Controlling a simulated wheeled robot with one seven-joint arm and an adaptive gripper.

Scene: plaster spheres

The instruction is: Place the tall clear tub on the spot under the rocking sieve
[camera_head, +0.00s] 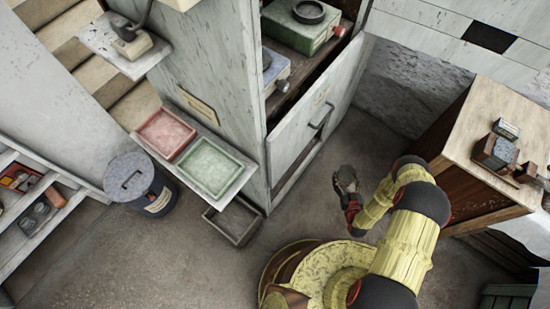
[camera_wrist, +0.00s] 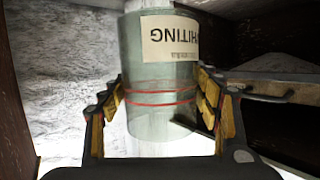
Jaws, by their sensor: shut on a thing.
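A tall, see-through grey-green tub (camera_wrist: 160,75) fills the middle of the wrist view. It has two red bands and a cream label reading WHITING upside down. My gripper (camera_wrist: 163,105) is shut on it, with yellow-padded fingers on both sides. In the head view my gripper (camera_head: 350,194) is above the bare floor, right of the open cabinet door, with the tub (camera_head: 345,178) small and foreshortened in it. I cannot make out a rocking sieve or the spot under it with certainty. A green machine with a dark ring (camera_head: 308,22) stands in the cabinet, partly cut off.
The open cabinet door (camera_head: 318,115) stands close left of my gripper. Red (camera_head: 166,133) and green (camera_head: 209,167) trays lie on a low shelf, with a grey bin (camera_head: 232,222) below. A lidded bucket (camera_head: 140,183) is further left. A wooden cabinet (camera_head: 490,130) stands right.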

